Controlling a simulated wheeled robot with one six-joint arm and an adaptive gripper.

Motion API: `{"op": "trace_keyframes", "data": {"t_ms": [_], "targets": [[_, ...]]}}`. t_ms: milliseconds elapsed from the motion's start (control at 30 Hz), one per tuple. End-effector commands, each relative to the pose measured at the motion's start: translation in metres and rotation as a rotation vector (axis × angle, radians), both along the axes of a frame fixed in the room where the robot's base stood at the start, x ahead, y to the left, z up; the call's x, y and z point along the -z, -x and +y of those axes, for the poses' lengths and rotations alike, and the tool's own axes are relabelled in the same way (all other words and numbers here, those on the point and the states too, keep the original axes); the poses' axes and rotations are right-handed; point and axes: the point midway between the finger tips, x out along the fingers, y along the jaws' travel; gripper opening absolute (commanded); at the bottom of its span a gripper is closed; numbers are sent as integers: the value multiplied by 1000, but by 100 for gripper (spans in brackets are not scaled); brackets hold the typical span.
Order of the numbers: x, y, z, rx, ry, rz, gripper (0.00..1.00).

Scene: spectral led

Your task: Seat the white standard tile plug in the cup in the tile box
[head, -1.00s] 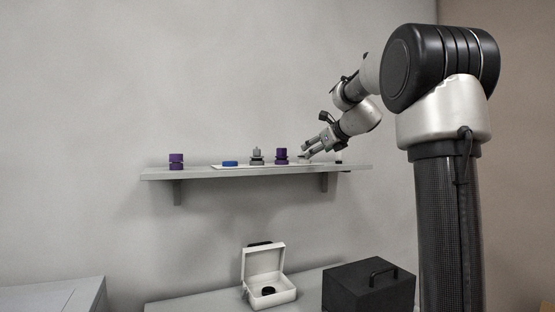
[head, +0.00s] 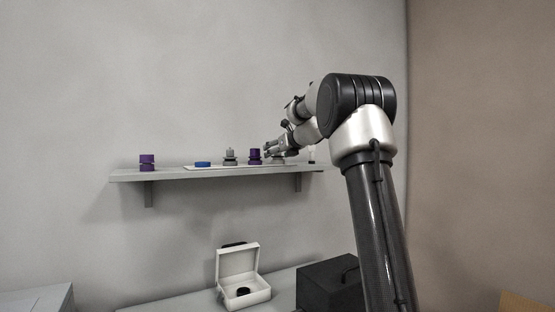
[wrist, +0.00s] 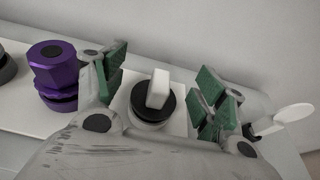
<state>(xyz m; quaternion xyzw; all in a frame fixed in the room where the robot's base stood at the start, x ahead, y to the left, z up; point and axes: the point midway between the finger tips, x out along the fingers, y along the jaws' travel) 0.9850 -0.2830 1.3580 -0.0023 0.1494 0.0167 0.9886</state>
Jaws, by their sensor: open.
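The white plug (wrist: 158,88), a white block grip on a black disc, stands upright on a pale round base in the wrist view. My gripper (wrist: 162,92) is open, with green pads on both sides of the plug and gaps between. In the head view my gripper (head: 271,151) is at the right part of the wall shelf, beside a purple fitting (head: 255,155); the plug is too small to make out there. The white tile box (head: 236,262) stands open below, with the black cup (head: 243,292) inside. The cup's interior is too small to make out.
The purple fitting (wrist: 55,75) is close left of my gripper in the wrist view. A round white paddle (wrist: 293,113) is at the right. The shelf (head: 175,175) also bears a blue disc (head: 203,164) and a grey fitting (head: 230,156). A black case (head: 325,285) is beside the box.

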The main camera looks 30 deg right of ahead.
Motion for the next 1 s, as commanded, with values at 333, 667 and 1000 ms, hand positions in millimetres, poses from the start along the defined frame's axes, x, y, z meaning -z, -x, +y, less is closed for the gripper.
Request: {"op": "trace_keyframes", "data": {"t_ms": [333,667,1000], "targets": [[0,0,0,0,0,0,21],[-1,0,0,0,1,0,17],[-32,0,1,-2,3,-2,17]]}}
